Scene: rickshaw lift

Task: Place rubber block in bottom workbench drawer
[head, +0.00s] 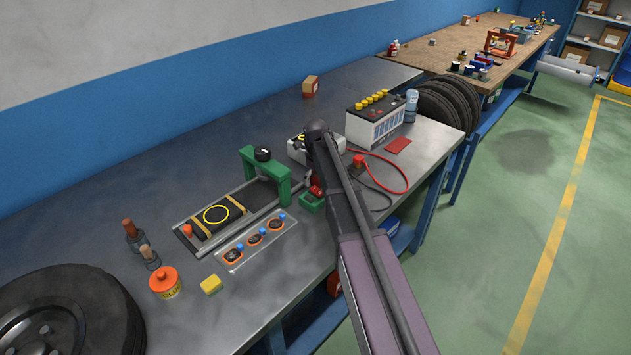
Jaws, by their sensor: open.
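A small yellow block (211,285) lies on the near part of the steel workbench (120,205), right of an orange-lidded tin. A black block with a yellow ring (216,214) lies in a rail fixture behind it. I cannot tell whether either is the rubber block. No drawer of the workbench can be made out; my arm covers part of the bench front. My arm rises from the bottom edge to a dark joint above the bench. My gripper cannot be made out past that joint.
A large tyre (68,312) lies at front left. A green frame (265,170) stands over the rail. A tray of round parts (256,243), a battery (375,120) with red cable and stacked tyres (447,104) are nearby. Green floor (490,215) to the right is clear.

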